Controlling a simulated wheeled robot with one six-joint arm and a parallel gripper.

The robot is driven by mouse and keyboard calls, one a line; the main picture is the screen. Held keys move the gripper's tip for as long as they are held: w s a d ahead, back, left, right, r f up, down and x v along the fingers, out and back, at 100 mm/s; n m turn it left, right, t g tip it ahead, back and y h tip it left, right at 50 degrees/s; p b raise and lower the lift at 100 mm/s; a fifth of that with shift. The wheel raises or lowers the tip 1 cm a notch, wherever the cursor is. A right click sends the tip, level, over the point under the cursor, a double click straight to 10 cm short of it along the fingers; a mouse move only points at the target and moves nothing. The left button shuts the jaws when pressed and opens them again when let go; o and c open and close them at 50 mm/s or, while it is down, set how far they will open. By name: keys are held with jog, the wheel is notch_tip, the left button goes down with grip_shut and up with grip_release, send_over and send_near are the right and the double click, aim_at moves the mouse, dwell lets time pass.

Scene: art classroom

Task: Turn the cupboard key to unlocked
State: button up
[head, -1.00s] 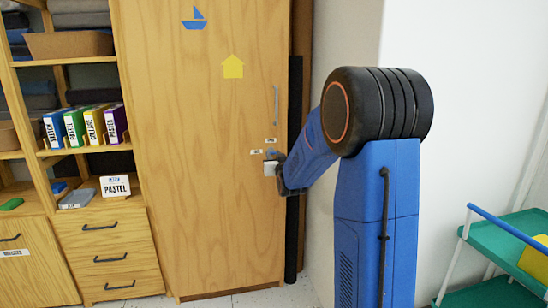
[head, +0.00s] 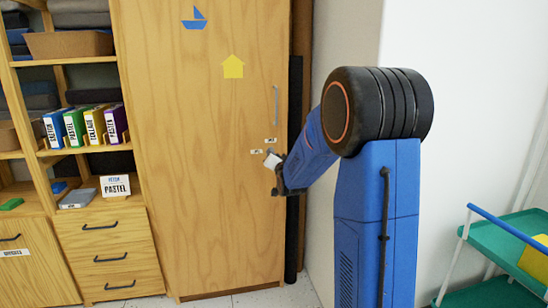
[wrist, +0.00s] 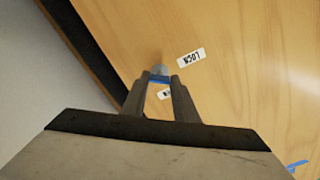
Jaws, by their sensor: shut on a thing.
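The wooden cupboard door (head: 215,210) is closed and fills the middle of the head view. My gripper (head: 273,160) is at the lock near the door's right edge, below the long handle (head: 276,105). In the wrist view my gripper (wrist: 160,78) is shut on the blue key (wrist: 159,79), whose tip meets a round grey lock on the door. A white label reading LOCK (wrist: 191,57) appears upside down beside the lock. A second label (wrist: 164,94) shows between the fingers, partly hidden. In the head view the key is mostly hidden by the gripper.
A shelf with several coloured binders (head: 86,125) and a drawer unit (head: 108,250) stand left of the cupboard. A white wall (head: 470,90) is on the right, with a green trolley (head: 490,245) at the lower right.

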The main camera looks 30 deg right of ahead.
jog(key=m, duration=1.1)
dwell(0.6)
jog(key=o, duration=1.1)
jog(key=shift+c, duration=0.2)
jog(key=shift+s, duration=0.15)
jog(key=v, duration=1.7)
